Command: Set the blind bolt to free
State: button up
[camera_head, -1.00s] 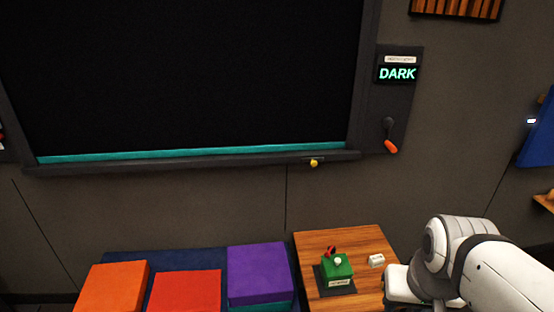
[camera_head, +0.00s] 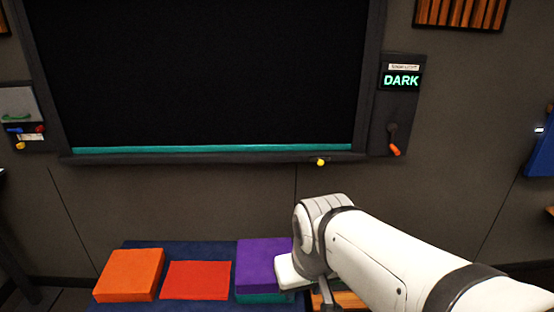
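A dark blind or screen (camera_head: 200,75) fills a large frame on the wall, with a teal bar (camera_head: 210,149) along its bottom. A small yellow knob (camera_head: 320,161) sits on the lower frame edge, right of centre; it may be the blind bolt, but no label on it is readable. My arm reaches in from the lower right, below the knob and apart from it. Only a small part of my gripper (camera_head: 324,296) shows under the wrist at the bottom edge; its fingers are not clear.
A panel (camera_head: 402,105) reading "DARK" has an orange-tipped lever (camera_head: 394,150). A left panel (camera_head: 16,105) has a yellow knob (camera_head: 20,146). Orange (camera_head: 130,273), red (camera_head: 196,280) and purple (camera_head: 262,264) blocks lie below.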

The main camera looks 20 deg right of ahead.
aim_at(320, 160)
jog(key=i, duration=1)
jog(key=u, duration=0.05)
